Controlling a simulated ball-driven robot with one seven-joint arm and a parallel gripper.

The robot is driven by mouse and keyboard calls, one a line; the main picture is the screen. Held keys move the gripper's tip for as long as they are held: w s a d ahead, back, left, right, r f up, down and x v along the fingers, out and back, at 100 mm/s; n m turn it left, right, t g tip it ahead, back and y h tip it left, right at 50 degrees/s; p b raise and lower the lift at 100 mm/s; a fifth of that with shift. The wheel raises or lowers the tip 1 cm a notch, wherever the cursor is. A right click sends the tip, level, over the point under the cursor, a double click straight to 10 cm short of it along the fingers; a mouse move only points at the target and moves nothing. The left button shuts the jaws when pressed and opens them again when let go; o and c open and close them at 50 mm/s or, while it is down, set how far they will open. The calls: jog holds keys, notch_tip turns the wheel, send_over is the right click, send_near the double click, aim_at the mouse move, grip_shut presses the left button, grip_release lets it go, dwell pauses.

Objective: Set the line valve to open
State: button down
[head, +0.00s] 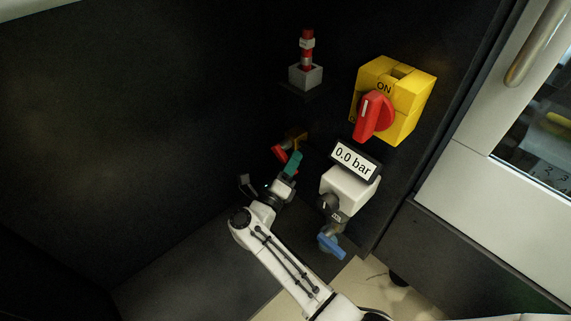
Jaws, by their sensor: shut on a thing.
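A brass valve (299,138) with a red lever (280,154) sits low on the dark wall, left of the pressure display. The lever slants down to the right from its left end toward my gripper. My gripper (293,161) has teal fingers and reaches up to this valve. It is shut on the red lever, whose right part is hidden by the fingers. A second valve with a blue handle (332,247) hangs below the white gauge body (347,187). I cannot tell from the picture which valve is labelled as the line valve.
The gauge display (355,161) reads 0.0 bar. A yellow switch box (411,99) with a red rotary knob (374,117) marked ON is above it. A red post on a grey block (305,76) stands on the wall. A light cabinet (500,180) is at right.

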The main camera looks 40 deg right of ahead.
jog(key=m+b, duration=0.1)
jog(key=f+m+g+h, duration=0.1)
jog(key=m, duration=0.1)
jog(key=w+m+b, duration=0.1)
jog(key=shift+w+f+m+g+b, duration=0.1)
jog(key=shift+f+m+g+b, duration=0.15)
jog(key=shift+m+g+b, duration=0.05)
jog(key=shift+w+f+m+g+h, duration=0.1)
jog(key=shift+w+m+g+h, duration=0.5)
jog(key=shift+m, duration=1.1)
jog(key=shift+w+f+m+g, duration=0.1)
jog(key=shift+w+m+g, duration=0.2)
jog(key=shift+m+g, duration=1.05)
jog(key=shift+w+f+m+g+h, duration=0.1)
jog(key=shift+w+m+g+h, duration=0.3)
jog(key=shift+m, duration=1.65)
jog(key=shift+w, duration=0.1)
jog(key=c, duration=0.9)
grip_release()
jog(key=shift+a, duration=0.15)
jog(key=a, duration=1.3)
jog(key=shift+f, duration=0.2)
jog(key=shift+d, duration=0.1)
